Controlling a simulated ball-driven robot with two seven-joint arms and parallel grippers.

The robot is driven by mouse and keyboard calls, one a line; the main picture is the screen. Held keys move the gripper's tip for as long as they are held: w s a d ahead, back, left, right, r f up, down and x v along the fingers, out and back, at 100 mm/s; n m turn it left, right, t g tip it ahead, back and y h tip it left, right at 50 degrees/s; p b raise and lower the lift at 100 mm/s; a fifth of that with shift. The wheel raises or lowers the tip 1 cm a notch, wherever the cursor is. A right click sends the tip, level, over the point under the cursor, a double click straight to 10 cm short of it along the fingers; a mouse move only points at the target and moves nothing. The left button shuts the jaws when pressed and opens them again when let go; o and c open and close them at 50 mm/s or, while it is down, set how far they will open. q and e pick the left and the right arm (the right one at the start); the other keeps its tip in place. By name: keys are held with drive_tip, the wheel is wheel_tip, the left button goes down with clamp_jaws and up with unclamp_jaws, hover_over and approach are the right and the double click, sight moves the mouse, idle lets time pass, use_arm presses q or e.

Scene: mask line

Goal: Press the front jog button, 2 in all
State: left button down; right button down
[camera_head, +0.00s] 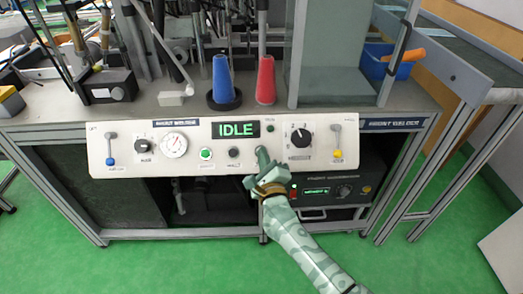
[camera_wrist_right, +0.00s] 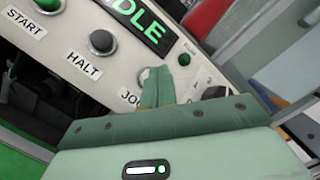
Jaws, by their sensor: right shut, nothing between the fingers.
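The front panel (camera_head: 220,150) is white, and its green display (camera_head: 236,129) reads IDLE. My right gripper (camera_head: 262,155) is shut and empty, with its tips at the panel below and right of the display. In the right wrist view the fingers (camera_wrist_right: 163,80) stand over a pale round jog button (camera_wrist_right: 144,74), whose label shows only "JO". The fingers hide part of the button, and I cannot tell whether they touch it or whether it is pressed in. My left gripper is not in view.
Left of the fingers are the dark HALT button (camera_wrist_right: 102,42) and the green START button (camera_head: 206,154). A mode knob (camera_head: 300,137) and a yellow-tipped lever (camera_head: 337,144) are to the right. Blue (camera_head: 222,80) and red cones (camera_head: 266,80) stand on the bench above.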

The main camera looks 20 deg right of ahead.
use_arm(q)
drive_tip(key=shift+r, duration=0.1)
